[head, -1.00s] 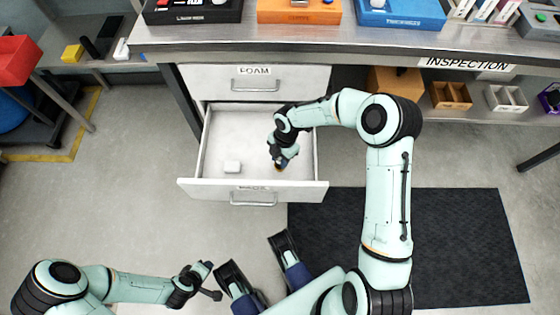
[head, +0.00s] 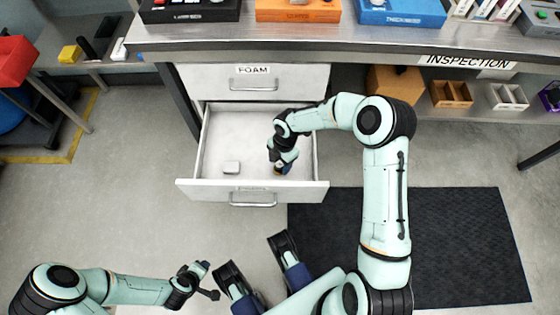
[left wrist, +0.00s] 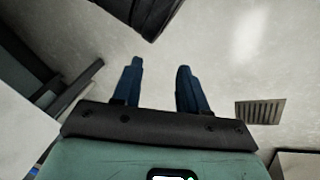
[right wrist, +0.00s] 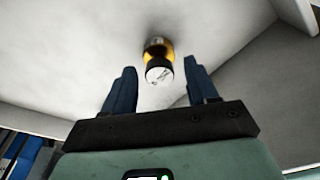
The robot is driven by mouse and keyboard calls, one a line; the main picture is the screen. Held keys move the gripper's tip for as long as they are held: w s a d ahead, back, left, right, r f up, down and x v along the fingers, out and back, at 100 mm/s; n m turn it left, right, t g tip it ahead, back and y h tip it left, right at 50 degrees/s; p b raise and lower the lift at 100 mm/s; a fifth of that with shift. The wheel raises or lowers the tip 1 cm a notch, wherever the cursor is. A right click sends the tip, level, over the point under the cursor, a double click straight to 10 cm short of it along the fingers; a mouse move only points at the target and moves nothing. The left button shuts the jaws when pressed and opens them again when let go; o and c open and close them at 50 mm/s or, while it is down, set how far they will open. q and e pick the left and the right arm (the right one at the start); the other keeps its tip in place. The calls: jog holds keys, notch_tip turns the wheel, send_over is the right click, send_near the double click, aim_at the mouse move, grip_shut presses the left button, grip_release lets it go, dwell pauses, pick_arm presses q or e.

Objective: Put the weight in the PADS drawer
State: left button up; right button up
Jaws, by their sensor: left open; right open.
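The PADS drawer (head: 215,189) is pulled open below the FOAM drawer; its own label is foreshortened and hard to read. The weight, a small cylinder with black, yellow and silver bands, shows in the right wrist view (right wrist: 159,62) against the drawer's white inside. In the head view only a bit of the weight (head: 278,171) shows by the fingertips. My right gripper (head: 281,167) is inside the drawer, pointing down and open. Its fingers lie on either side of the weight's near end, with gaps visible. My left gripper (left wrist: 160,68) is open and empty over bare floor.
The closed FOAM drawer (head: 255,83) is above, under the workbench (head: 330,40). A dark mat (head: 450,240) lies on the floor at right. Floor left of the drawer is clear.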

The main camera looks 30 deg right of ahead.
pick_arm(q)
jog(key=s+d+r+g+p, duration=0.1)
jog(key=s+d+r+p, duration=0.1)
jog(key=s, duration=0.3)
jog(key=shift+d+r+g+h+p, duration=0.3)
jog(key=shift+r+h+p, duration=0.15)
jog(key=shift+r, duration=0.3)
pick_arm(e)
notch_tip(320, 180, up, 12)
jog(key=d, duration=0.1)
jog(key=shift+w+d, duration=0.2)
jog(key=shift+d, duration=0.2)
